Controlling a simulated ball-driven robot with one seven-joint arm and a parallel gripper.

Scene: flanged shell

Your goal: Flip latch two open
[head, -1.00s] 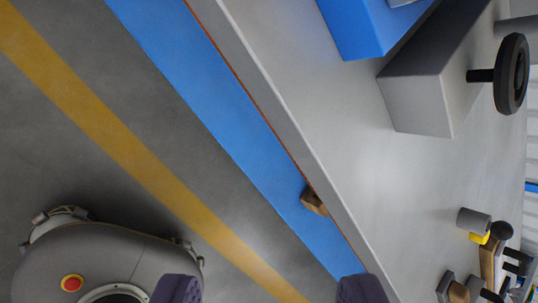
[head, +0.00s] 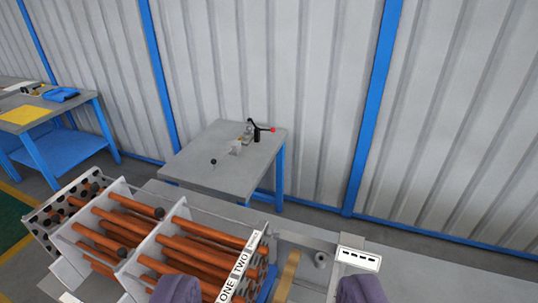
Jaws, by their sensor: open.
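A flanged shell unit with orange tubes and pale cross plates (head: 122,195) stands at the lower left of the head view. A white label strip (head: 242,265) on its right end reads ONE and TWO, with a smaller third label above. No latch can be made out clearly beside the word TWO, so its state cannot be told. My gripper (head: 268,291) is open at the bottom edge, its two purple fingertips wide apart. In the picture, the strip lies between the fingertips, nearer the left one. I see no contact.
A tan wooden bar (head: 287,275) and a white marked plate (head: 358,259) lie right of the labels. A blue-framed bench (head: 50,118) stands at the far left, before a corrugated wall.

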